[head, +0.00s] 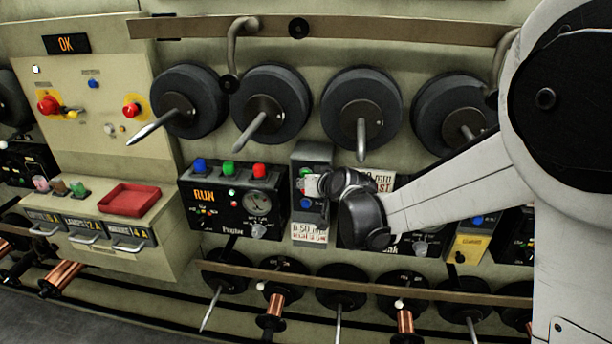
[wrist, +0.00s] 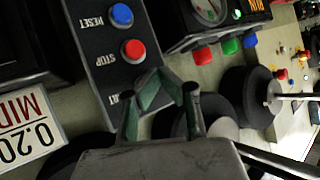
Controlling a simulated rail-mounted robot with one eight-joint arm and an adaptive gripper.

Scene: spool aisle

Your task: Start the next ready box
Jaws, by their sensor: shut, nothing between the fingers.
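A grey button box (head: 311,155) stands on the wall panel, with a green button (head: 305,172) near its top and a blue button (head: 306,204) lower down. In the wrist view the grey box (wrist: 98,40) shows a blue RESET button (wrist: 121,15) and a red STOP button (wrist: 133,50); a third label is partly hidden by my fingers. My gripper (wrist: 158,80) is shut and empty, its tips over that end of the box; contact cannot be told. In the head view my gripper (head: 326,184) is in front of the box's right side. A black box with a RUN display (head: 204,196) stands left of it.
Large dark spools (head: 362,100) with pale spindles jut out above. A rail (head: 380,287) and copper spools (head: 271,310) run below. A cabinet with an OK display (head: 67,43) and a red tray (head: 130,199) stand left.

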